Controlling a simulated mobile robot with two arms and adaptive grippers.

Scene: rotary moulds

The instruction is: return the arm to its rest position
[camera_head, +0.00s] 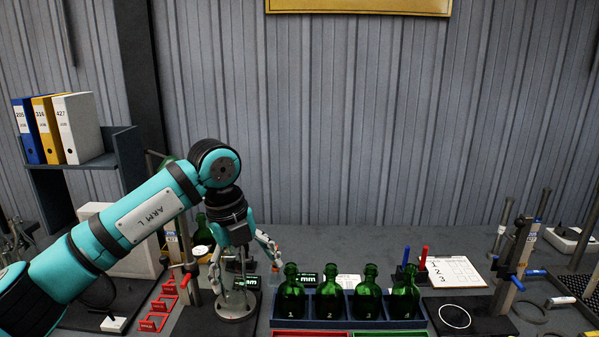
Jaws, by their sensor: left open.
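My left arm (140,218), teal with black joints and an "ARM L" plate, comes in from the left and bends down at its elbow. My left gripper (244,268) points down with its two fingers spread wide. It hangs above a grey round base with an upright piece (237,305), and nothing shows held between the fingers. I cannot tell how far the fingertips are from that piece. My right gripper does not show.
Green bottles numbered 1 to 3 and another stand in a blue rack (350,323) just right of the gripper. Red and blue upright handles (424,255) and a clipboard (455,271) are behind. A shelf with binders (75,128) stands left. Clamp stands (518,250) are at right.

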